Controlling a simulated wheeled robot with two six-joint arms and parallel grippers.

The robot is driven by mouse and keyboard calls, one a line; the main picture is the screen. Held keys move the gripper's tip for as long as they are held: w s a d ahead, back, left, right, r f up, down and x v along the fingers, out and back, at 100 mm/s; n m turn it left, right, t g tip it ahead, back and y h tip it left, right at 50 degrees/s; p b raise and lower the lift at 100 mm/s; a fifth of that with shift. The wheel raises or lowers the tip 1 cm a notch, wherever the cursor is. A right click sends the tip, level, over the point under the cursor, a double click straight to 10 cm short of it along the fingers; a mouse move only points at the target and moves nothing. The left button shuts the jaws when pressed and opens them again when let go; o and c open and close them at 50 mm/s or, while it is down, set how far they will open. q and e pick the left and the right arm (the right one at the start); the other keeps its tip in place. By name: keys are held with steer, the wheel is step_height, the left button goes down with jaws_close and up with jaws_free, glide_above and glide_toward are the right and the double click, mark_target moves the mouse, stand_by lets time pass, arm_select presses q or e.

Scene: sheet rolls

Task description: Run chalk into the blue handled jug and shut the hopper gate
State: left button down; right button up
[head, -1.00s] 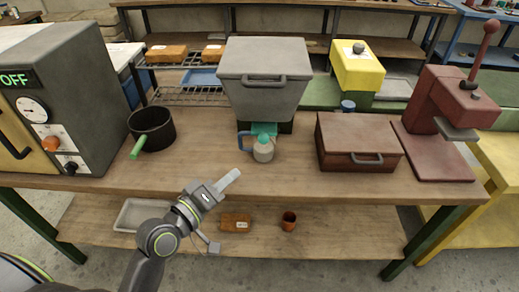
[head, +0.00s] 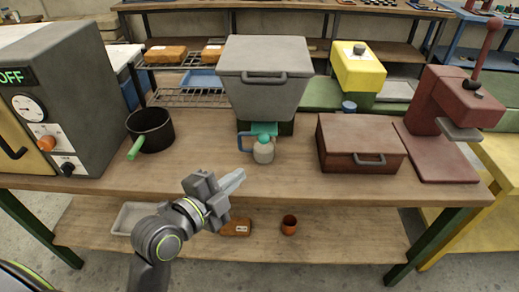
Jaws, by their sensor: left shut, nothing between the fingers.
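The jug (head: 263,153) stands upright on the bench, pale-bodied with a blue handle on its left side. It is just in front of and below the grey hopper (head: 264,85). A teal part (head: 264,129), perhaps the hopper gate, shows under the hopper, right above the jug. Whether chalk is in the jug cannot be seen. My left gripper (head: 238,176) is shut and empty. It is over the bench's front edge, in front of and left of the jug, apart from it. My right gripper is not in view.
A black pot (head: 151,129) with a green handle and a grey oven-like machine (head: 70,90) stand left. A dark red lidded box (head: 358,144) and a red lever press (head: 440,115) stand right. Bare bench top (head: 205,135) lies between pot and jug.

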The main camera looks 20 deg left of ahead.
arm_select(q)
steer(key=w+d+f+m, duration=0.1)
steer(key=w+f+m, duration=0.1)
steer(key=w, duration=1)
steer(key=shift+w+d+m, duration=0.15)
steer(key=shift+w+m, duration=0.2)
steer(key=shift+m, duration=0.05)
steer(key=shift+w, duration=0.1)
